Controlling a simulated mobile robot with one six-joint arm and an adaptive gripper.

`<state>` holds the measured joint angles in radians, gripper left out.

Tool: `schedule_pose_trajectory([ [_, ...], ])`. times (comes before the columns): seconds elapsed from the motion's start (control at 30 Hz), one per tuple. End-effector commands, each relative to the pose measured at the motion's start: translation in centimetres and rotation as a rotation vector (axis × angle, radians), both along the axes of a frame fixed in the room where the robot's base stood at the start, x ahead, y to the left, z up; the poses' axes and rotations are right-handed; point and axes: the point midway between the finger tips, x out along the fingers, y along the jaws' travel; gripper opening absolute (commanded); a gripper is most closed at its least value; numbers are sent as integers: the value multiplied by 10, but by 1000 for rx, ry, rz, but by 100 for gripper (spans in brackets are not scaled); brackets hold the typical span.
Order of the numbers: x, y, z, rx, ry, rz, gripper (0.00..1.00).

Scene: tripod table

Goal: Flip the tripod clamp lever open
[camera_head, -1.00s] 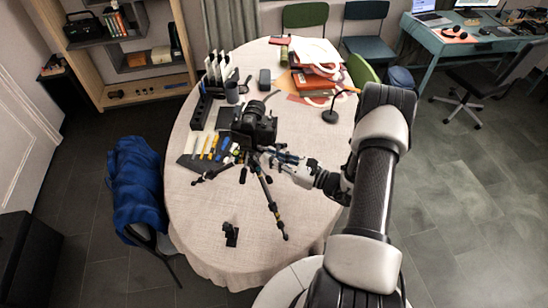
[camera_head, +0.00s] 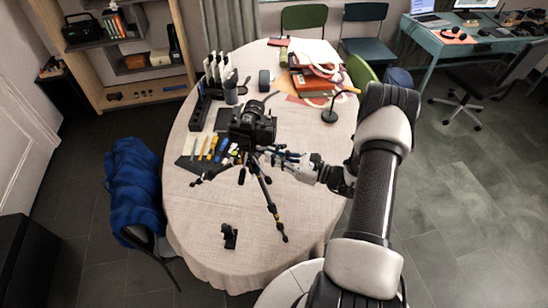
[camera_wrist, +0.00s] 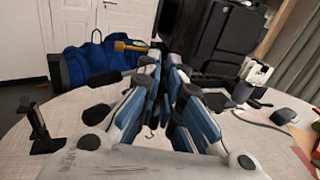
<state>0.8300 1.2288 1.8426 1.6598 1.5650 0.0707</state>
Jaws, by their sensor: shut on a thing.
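A black camera (camera_head: 252,126) sits on top of a small black tripod (camera_head: 268,200), whose legs spread on the round table. In the wrist view the camera is a large dark block (camera_wrist: 215,38) just beyond my fingers. My gripper (camera_head: 280,156) reaches in from the right, just below the camera at the tripod head. In the wrist view its blue-padded fingers (camera_wrist: 166,82) come close together at the tips, against the dark tripod head. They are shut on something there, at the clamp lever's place. The fingers hide the lever, and I cannot tell its angle.
The table (camera_head: 195,235) is bare at the front left and right of the tripod. A small black stand (camera_head: 230,236) is at the front. Several tools (camera_head: 212,147) lie left of the tripod. A mug (camera_head: 231,92) and books (camera_head: 312,82) stand behind. A blue-draped chair (camera_head: 140,185) is left.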

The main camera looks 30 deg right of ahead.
Motion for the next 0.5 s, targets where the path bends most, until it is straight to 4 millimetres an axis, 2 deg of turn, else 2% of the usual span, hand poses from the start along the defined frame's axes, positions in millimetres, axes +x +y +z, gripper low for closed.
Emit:
schedule_pose_trajectory([
  [0.13,0,0,0,0,1,0,15],
  [0.5,-1,2,1,2,0,-16,15],
])
